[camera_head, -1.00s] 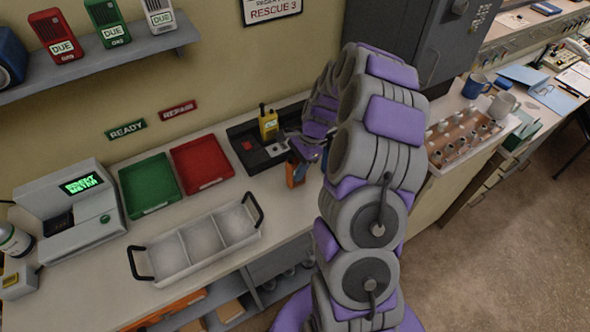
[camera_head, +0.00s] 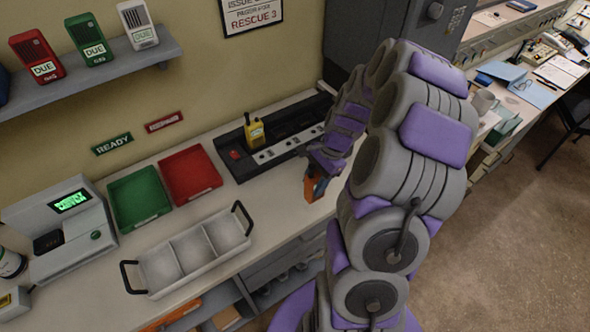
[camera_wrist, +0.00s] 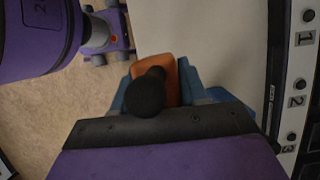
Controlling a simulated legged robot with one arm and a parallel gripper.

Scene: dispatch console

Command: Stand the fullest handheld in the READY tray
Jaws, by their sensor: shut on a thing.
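My gripper (camera_head: 318,185) is shut on an orange handheld (camera_head: 309,190) above the counter near its front edge. In the wrist view the orange handheld (camera_wrist: 172,78) sits between the blue fingers, with a dark knob or antenna toward the camera. A yellow handheld (camera_head: 255,132) stands upright in the dark charger bank (camera_head: 232,160) at the back. The green tray (camera_head: 140,198) lies below the READY sign (camera_head: 111,144). It is empty. The tester (camera_head: 66,225) at the left has a lit green display, too small to read.
An empty red tray (camera_head: 190,175) lies right of the green one. A white three-section carrier (camera_head: 190,253) with black handles stands in front of both trays. Red, green and white units marked DUE sit on the wall shelf (camera_head: 95,72). Numbered slots (camera_wrist: 297,100) show beside my gripper.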

